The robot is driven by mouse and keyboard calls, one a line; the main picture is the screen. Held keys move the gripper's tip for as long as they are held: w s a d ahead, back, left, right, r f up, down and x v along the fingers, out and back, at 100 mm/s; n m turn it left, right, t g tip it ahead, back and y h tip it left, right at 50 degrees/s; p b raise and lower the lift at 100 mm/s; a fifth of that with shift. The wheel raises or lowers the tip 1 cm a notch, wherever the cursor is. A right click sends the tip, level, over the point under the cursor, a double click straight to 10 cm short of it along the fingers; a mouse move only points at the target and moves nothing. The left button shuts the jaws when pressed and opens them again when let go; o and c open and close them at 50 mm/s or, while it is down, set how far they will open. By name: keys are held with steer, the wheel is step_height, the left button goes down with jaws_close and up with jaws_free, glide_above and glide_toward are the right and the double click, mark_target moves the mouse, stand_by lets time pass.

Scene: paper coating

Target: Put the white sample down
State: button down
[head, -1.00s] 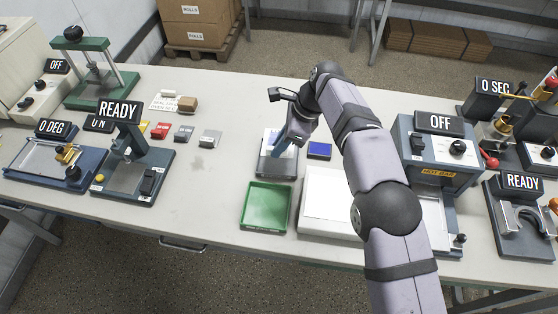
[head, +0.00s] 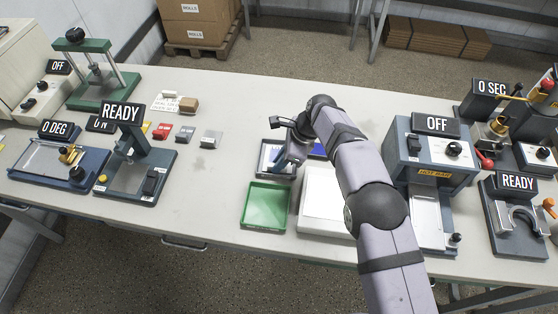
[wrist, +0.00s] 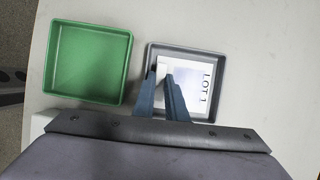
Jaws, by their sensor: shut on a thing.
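The white sample (wrist: 190,85), a sheet marked LOT 1, is over the inside of a shallow grey tray (wrist: 150,52) in the wrist view. The grey tray also shows in the head view (head: 262,172), partly behind my gripper. My gripper (wrist: 162,74) is shut on the sample at its left side, with blue fingers reaching over the tray. In the head view my gripper (head: 284,163) is low at the tray, and the sample is mostly hidden. I cannot tell whether the sample touches the tray floor.
A green tray (head: 266,206) stands just in front of the grey tray. A white plate (head: 323,200) and the OFF machine (head: 436,158) stand to the right. A blue pad (head: 318,150) is partly behind my arm. The bench to the left is clear up to several small blocks.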

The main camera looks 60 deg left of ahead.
steer(key=shift+f, duration=0.15)
steer(key=c, duration=1.8)
jaws_free()
steer(key=b+v, duration=0.2)
steer(key=v, duration=1)
steer(key=shift+r, duration=0.2)
